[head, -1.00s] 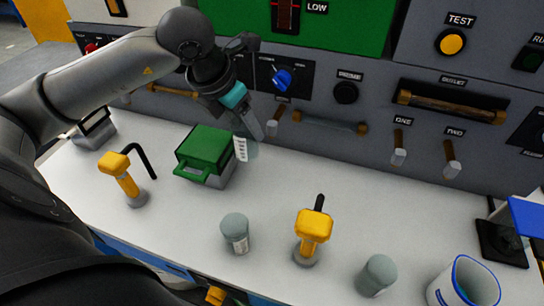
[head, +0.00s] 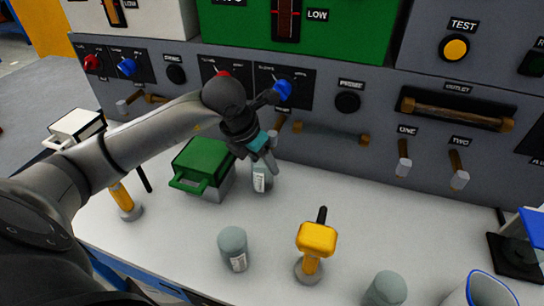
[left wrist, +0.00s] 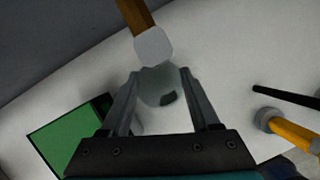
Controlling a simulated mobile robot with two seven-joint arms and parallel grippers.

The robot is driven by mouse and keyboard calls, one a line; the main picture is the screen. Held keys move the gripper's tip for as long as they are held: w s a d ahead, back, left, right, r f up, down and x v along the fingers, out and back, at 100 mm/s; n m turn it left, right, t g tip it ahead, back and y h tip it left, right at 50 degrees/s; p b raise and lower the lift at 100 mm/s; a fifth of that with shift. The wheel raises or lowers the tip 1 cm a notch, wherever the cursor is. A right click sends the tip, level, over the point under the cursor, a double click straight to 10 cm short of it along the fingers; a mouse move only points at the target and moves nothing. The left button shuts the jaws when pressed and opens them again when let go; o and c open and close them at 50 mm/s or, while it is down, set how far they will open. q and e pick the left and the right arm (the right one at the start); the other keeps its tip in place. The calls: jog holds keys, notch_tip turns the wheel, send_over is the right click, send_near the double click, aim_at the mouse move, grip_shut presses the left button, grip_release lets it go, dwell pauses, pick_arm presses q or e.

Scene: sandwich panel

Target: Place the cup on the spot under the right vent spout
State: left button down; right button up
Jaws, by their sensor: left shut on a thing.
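My left gripper (head: 264,160) is shut on a grey, see-through cup (head: 262,182) with a white label. The cup is upright, close to or on the white counter, right of the green box; I cannot tell whether it touches the counter. In the left wrist view the cup (left wrist: 160,88) is between the two fingers (left wrist: 165,105). A brown spout-like piece with a pale block tip (left wrist: 153,45) is just beyond the cup there. In the head view that piece is mostly hidden behind my gripper. My right gripper is not in view.
A green box (head: 200,160) stands left of the cup. A second grey cup (head: 233,248), a yellow-headed tool (head: 316,240) and another grey cup (head: 386,289) stand nearer. Levers ONE (head: 404,168) and TWO (head: 459,178) are on the panel. The counter's middle right is clear.

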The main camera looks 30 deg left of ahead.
pick_arm(q)
jog(key=w, duration=0.3)
jog(key=shift+w+d, duration=0.1)
jog(key=shift+d, duration=0.25)
jog(key=shift+f+b, duration=0.3)
jog(key=shift+f, duration=0.25)
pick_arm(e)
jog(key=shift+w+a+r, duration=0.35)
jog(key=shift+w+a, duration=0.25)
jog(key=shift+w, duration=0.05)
pick_arm(q)
jog(key=shift+f, duration=0.1)
jog(key=c, duration=0.5)
grip_release()
jog(key=shift+c, duration=0.2)
jog(key=o, duration=0.4)
jog(key=shift+a, duration=0.1)
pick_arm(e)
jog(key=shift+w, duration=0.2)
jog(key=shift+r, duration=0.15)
